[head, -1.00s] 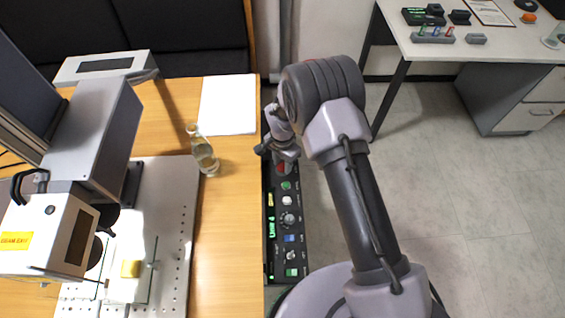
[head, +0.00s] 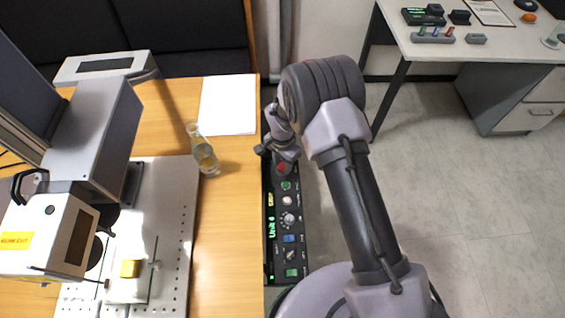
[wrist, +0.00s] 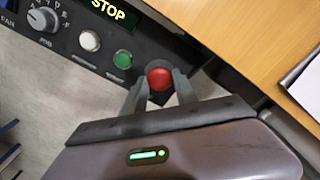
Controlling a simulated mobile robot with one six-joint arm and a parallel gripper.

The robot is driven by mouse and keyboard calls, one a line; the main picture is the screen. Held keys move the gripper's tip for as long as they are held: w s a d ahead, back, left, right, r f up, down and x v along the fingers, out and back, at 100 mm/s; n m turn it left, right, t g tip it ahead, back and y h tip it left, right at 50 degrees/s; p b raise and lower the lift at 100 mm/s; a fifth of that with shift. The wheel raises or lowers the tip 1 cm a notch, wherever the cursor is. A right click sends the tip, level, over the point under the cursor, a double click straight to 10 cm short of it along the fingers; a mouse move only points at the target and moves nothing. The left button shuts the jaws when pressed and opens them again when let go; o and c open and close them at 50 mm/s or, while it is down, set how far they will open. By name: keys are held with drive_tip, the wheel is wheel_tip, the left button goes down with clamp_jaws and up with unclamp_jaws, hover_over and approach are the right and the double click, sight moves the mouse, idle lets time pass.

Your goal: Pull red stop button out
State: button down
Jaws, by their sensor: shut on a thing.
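The red stop button (wrist: 159,78) is a round red knob at the end of the black control panel (wrist: 70,45). In the wrist view it sits between the two fingers of my gripper (wrist: 160,88), which is shut on it. In the head view the red button (head: 281,168) shows just below my gripper (head: 279,150), partly hidden by it. The panel (head: 271,262) runs along the right edge of the wooden table.
The wooden table (head: 232,240) holds a glass bottle (head: 203,152), white paper (head: 229,104) and the laser marker (head: 92,135). On the panel are a green button (wrist: 122,59), a white button (wrist: 90,41) and a dial (wrist: 42,19). Floor at right is clear.

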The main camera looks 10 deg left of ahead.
sight(283, 166)
idle(0.3)
drive_tip(key=shift+r, duration=0.6)
drive_tip(key=c, duration=0.9)
unclamp_jaws()
drive_tip(key=shift+c, duration=0.2)
wheel_tip(283, 166, up, 17)
drive_tip(key=p, duration=0.5)
drive_tip(key=shift+r, duration=0.2)
